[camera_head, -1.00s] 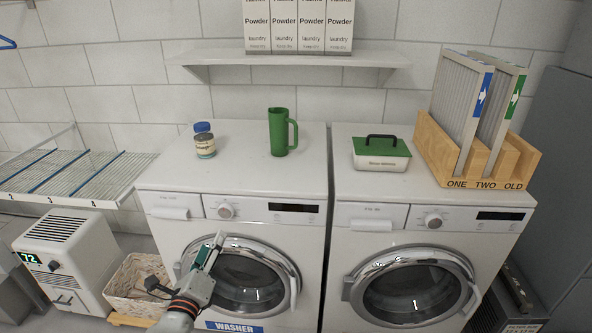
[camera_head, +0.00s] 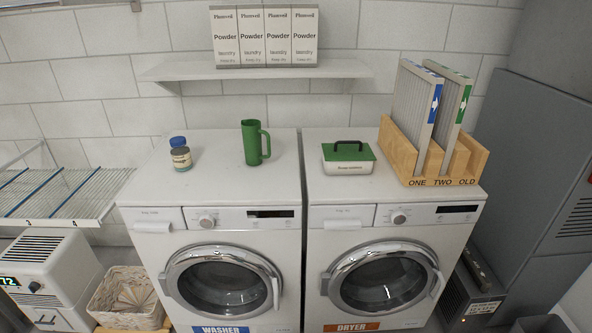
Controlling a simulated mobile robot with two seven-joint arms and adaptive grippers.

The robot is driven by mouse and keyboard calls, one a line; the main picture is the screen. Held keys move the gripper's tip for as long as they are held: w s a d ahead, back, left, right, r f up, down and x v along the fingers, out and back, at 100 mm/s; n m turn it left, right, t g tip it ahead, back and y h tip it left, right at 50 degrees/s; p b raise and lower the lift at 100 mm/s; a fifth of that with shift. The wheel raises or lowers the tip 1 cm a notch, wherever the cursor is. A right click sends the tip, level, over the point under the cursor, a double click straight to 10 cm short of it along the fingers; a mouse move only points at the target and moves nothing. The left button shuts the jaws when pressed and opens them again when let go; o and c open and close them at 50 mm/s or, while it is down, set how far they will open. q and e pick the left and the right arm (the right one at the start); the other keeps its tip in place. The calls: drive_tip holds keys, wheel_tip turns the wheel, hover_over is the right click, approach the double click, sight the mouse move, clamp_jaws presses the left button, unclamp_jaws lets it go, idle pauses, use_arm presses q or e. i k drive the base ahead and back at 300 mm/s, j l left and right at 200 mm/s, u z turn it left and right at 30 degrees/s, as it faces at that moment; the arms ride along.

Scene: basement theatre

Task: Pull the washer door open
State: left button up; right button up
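The washer (camera_head: 150,250) is the white front-loader on the left, with a blue WASHER label (camera_head: 220,329) below its door. Its round washer door (camera_head: 222,284) has a chrome ring and dark glass and looks shut against the front. A handle (camera_head: 276,291) sits on the door's right side, and a hinge-like piece (camera_head: 165,284) on its left. Neither of my grippers shows in the head view, and nothing covers the door.
The dryer (camera_head: 315,250), with an orange DRYER label (camera_head: 352,327), stands close on the right. A wicker basket (camera_head: 128,299) and a white heater-like box (camera_head: 50,270) stand left.

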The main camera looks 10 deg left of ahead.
sight(172, 283)
drive_tip(key=u, duration=1.05)
